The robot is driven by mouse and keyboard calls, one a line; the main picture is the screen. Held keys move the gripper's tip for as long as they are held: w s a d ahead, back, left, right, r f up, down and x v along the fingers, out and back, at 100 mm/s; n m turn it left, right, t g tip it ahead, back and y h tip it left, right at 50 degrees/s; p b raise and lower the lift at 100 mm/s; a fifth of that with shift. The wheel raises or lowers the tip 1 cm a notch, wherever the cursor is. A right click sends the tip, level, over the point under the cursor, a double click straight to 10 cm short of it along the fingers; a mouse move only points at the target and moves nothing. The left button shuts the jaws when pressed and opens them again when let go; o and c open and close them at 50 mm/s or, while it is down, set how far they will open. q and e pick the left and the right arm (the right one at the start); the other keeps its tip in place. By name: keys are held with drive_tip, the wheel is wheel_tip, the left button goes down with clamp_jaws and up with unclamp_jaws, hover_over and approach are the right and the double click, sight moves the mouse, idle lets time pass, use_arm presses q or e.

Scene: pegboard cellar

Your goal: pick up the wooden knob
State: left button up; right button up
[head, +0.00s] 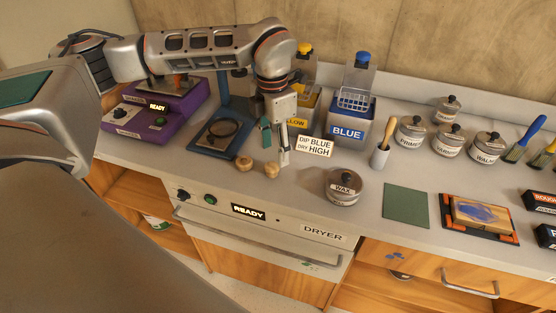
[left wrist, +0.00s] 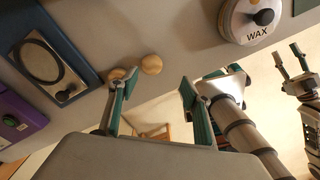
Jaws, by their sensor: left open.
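Two small round wooden knobs sit side by side near the front edge of the counter. In the head view they are the left knob (head: 243,163) and the right knob (head: 271,170). They also show in the left wrist view, one (left wrist: 117,74) by a fingertip and the other (left wrist: 152,64) between the finger lines. My left gripper (head: 275,143) is open and empty, pointing down just above and behind the right knob; its spread fingers (left wrist: 152,87) show in the wrist view. My right gripper (left wrist: 289,55) shows at that view's right edge, fingers apart, seemingly empty.
A blue device with a round dark plate (head: 219,132) lies left of the gripper. The small sign (head: 314,147) and wax tin (head: 344,188) stand to the right. The yellow and blue tanks (head: 347,128) stand behind. The dryer front (head: 256,219) drops away below the counter edge.

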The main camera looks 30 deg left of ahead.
sight(272, 166)
use_arm(q)
drive_tip(key=shift+w+a+r, duration=0.1)
drive_tip(key=shift+w+a, duration=0.1)
drive_tip(key=shift+a, duration=0.35)
drive_tip(key=shift+a+f, duration=0.1)
drive_tip(key=shift+f, duration=0.2)
drive_tip(key=shift+s+f, duration=0.1)
drive_tip(key=shift+f, duration=0.7)
drive_tip(key=shift+f+p, duration=0.6)
drive_tip(key=shift+f, duration=2.05)
drive_tip(key=c, duration=0.9)
